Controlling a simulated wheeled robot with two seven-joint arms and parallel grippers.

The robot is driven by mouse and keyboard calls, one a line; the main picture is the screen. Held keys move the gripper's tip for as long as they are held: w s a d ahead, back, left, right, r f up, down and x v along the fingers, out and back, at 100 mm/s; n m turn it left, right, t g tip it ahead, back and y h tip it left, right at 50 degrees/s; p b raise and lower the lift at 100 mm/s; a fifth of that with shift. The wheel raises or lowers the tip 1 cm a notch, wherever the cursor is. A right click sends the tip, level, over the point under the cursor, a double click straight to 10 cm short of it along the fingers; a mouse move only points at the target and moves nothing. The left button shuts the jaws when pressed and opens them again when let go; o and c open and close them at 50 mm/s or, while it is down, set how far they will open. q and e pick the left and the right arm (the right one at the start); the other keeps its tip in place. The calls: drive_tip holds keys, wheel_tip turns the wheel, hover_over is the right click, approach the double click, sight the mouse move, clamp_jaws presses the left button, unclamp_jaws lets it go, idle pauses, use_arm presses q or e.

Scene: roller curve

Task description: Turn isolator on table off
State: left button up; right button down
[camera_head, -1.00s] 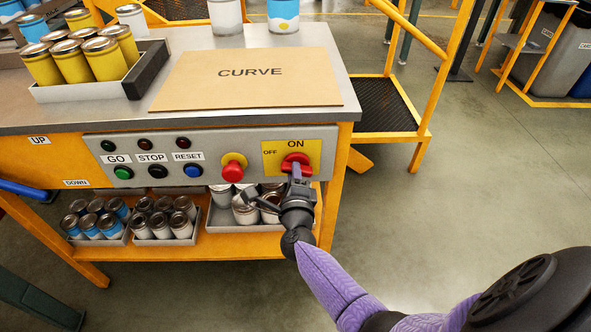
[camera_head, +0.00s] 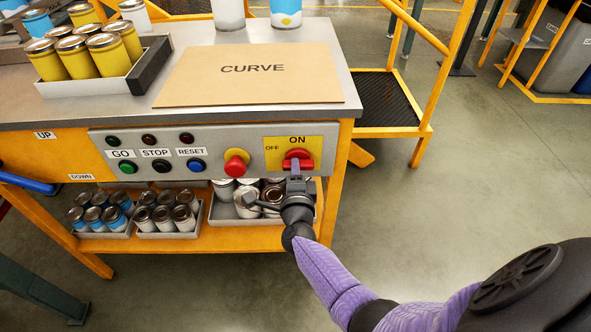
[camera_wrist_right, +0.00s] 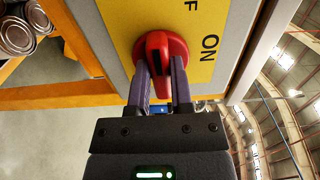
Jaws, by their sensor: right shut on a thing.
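The isolator is a red rotary knob (camera_head: 304,154) on a yellow plate (camera_head: 273,158) at the right end of the bench's grey control panel. The plate reads ON above the knob and OFF to its left. My right gripper (camera_head: 296,170) reaches the knob from below and in front. In the right wrist view its two fingers (camera_wrist_right: 162,82) lie on either side of the red knob (camera_wrist_right: 158,45), shut on its handle. ON shows to the right of the knob there. The fingers partly cover the knob, so its exact angle is hard to tell. My left gripper is out of view.
A red stop button (camera_head: 236,166) on a yellow collar sits left of the isolator. Coloured buttons (camera_head: 162,166) line the panel. Cans in a tray (camera_head: 247,203) stand on the shelf close behind my gripper.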

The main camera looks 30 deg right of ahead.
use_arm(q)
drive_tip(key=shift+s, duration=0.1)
use_arm(e)
drive_tip(key=c, duration=0.5)
unclamp_jaws()
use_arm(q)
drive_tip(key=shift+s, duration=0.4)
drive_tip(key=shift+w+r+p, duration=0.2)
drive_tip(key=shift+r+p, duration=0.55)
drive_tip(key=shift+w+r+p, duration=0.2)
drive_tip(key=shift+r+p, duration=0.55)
use_arm(e)
drive_tip(key=shift+v, duration=5)
